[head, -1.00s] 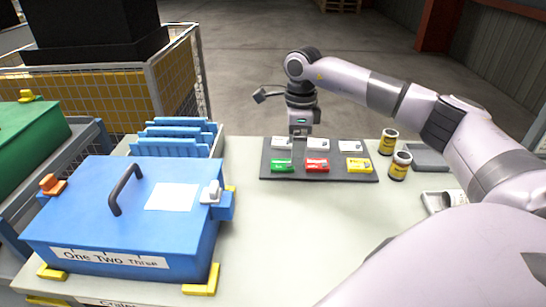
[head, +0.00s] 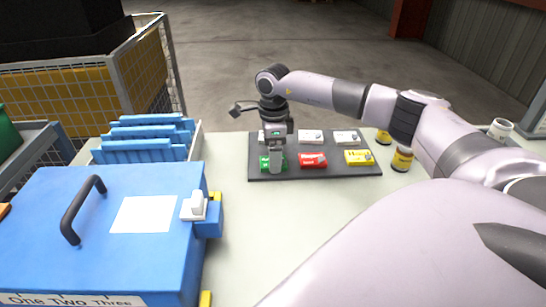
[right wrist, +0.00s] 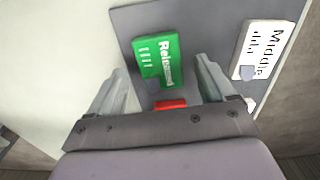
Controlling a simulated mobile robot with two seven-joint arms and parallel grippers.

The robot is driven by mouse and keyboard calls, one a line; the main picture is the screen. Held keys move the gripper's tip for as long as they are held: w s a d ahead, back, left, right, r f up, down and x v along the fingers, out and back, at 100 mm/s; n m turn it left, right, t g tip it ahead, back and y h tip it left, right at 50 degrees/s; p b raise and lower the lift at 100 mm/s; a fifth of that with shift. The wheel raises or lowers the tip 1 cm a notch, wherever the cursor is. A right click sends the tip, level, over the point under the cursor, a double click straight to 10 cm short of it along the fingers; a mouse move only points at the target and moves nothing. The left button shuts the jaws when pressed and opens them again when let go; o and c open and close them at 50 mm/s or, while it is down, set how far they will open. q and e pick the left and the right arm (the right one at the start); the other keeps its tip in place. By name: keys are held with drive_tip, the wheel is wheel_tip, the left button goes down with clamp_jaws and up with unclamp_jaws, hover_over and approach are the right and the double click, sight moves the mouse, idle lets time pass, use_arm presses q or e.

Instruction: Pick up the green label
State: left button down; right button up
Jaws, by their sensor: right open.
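The green label (head: 265,163) lies at the front left of a dark board (head: 337,172), partly covered by my right gripper in the head view. My right gripper (head: 277,168) points down over it. In the right wrist view the green label (right wrist: 158,58) with white lettering shows between the two spread fingers of my right gripper (right wrist: 160,66). The gripper is open and holds nothing. Whether the fingers are level with the label or above it I cannot tell. My left gripper is in no view.
A red label (head: 313,159) and a yellow label (head: 358,157) lie to the right on the board, with white labels (head: 312,136) behind. Yellow-banded cans (head: 402,159) stand right of the board. A blue box (head: 95,215) with a handle and blue racks (head: 145,138) stand left.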

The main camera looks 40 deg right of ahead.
drive_tip(key=shift+f, duration=0.75)
drive_tip(key=c, duration=1.1)
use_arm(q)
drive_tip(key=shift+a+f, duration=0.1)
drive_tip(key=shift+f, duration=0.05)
use_arm(e)
drive_tip(key=shift+r, duration=0.2)
